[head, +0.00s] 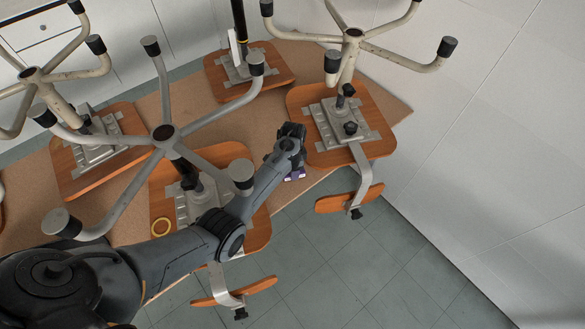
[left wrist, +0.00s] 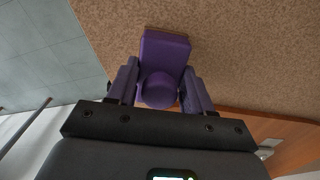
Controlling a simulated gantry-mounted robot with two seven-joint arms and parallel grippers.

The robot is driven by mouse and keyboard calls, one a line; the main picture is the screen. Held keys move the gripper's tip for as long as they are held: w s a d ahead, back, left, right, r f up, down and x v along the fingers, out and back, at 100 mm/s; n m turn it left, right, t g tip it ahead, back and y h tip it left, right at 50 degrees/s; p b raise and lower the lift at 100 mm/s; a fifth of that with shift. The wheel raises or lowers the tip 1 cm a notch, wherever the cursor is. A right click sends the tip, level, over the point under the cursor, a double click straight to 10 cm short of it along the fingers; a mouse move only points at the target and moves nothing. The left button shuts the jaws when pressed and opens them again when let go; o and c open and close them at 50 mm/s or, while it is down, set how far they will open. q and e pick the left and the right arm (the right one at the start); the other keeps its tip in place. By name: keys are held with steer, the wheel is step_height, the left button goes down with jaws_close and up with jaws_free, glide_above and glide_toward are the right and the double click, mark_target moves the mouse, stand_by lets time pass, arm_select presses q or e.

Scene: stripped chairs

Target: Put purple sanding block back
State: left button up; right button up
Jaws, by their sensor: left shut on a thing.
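The purple sanding block (left wrist: 165,48) is between the fingers of my left gripper (left wrist: 160,92) in the left wrist view. The gripper is shut on its rounded knob, and the flat block reaches out beyond the fingertips, over the brown board surface. In the head view a small purple part of the block (head: 295,174) shows under my left gripper (head: 290,150), near the front edge of the brown table (head: 275,165). I cannot tell whether the block touches the table. My right gripper is not in view.
Upturned chairs with wooden seats (head: 340,120) and pale or grey legs (head: 165,132) stand around my left arm. White cabinets (head: 115,30) stand behind; tiled floor (head: 330,265) lies in front.

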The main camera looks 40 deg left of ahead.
arm_select(q)
steer(key=o, duration=0.9)
steer(key=shift+f, duration=0.1)
steer(key=shift+o, duration=0.2)
step_height(320, 180, up, 5)
steer(key=shift+f+p, duration=0.1)
steer(key=shift+p, duration=0.45)
steer(key=shift+s+r, duration=0.1)
steer(key=shift+r, duration=0.3)
steer(key=shift+n+t+y, duration=0.4)
steer(key=shift+n+t, duration=0.1)
steer(key=shift+t, duration=0.2)
steer(key=s, duration=0.1)
steer(key=s+d, duration=0.1)
steer(key=s, duration=0.3)
steer(key=shift+d+f, duration=0.15)
steer(key=shift+d, duration=0.2)
steer(key=s+d+r+n, duration=0.1)
steer(key=s+d, duration=0.3)
steer(key=s, duration=0.4)
steer(key=s+d+r+n+t, duration=0.1)
steer(key=s+d+r, duration=0.3)
steer(key=s, duration=0.4)
steer(key=s+d+r+n+t+h, duration=0.1)
steer(key=s+d, duration=0.3)
steer(key=s, duration=0.4)
steer(key=shift+s+d+r+n, duration=0.4)
steer(key=shift+r, duration=0.25)
